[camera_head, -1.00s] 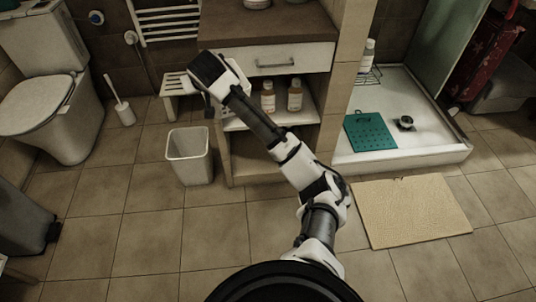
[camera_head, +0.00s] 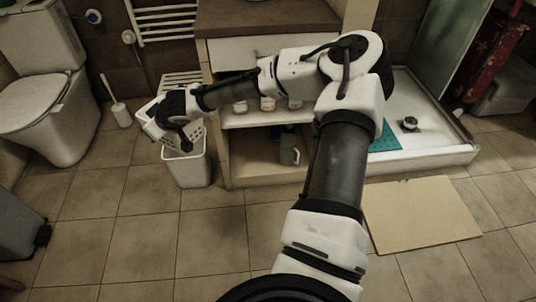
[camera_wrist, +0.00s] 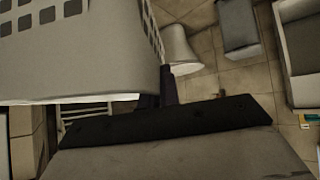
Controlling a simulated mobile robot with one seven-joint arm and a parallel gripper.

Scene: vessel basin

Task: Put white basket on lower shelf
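The white basket (camera_wrist: 95,60) fills the upper left of the wrist view, with rows of square holes in its wall. My gripper (camera_wrist: 160,92) is shut on its edge, with dark fingers at the basket's lower right corner. In the head view, part of the basket (camera_head: 198,137) shows behind my gripper (camera_head: 160,138), above the white bin; my wrist hides much of it. The cabinet's lower shelf (camera_head: 255,170) is low and to the right of the basket. A grey bottle (camera_head: 289,150) stands in that compartment.
The white bin (camera_head: 190,174) stands left of the cabinet, under the basket. The upper shelf (camera_head: 262,118) holds several bottles, partly behind my arm. The toilet (camera_head: 50,115) and its brush (camera_head: 121,115) are at left. Floor in front of the cabinet is clear, with a mat (camera_head: 420,212) at right.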

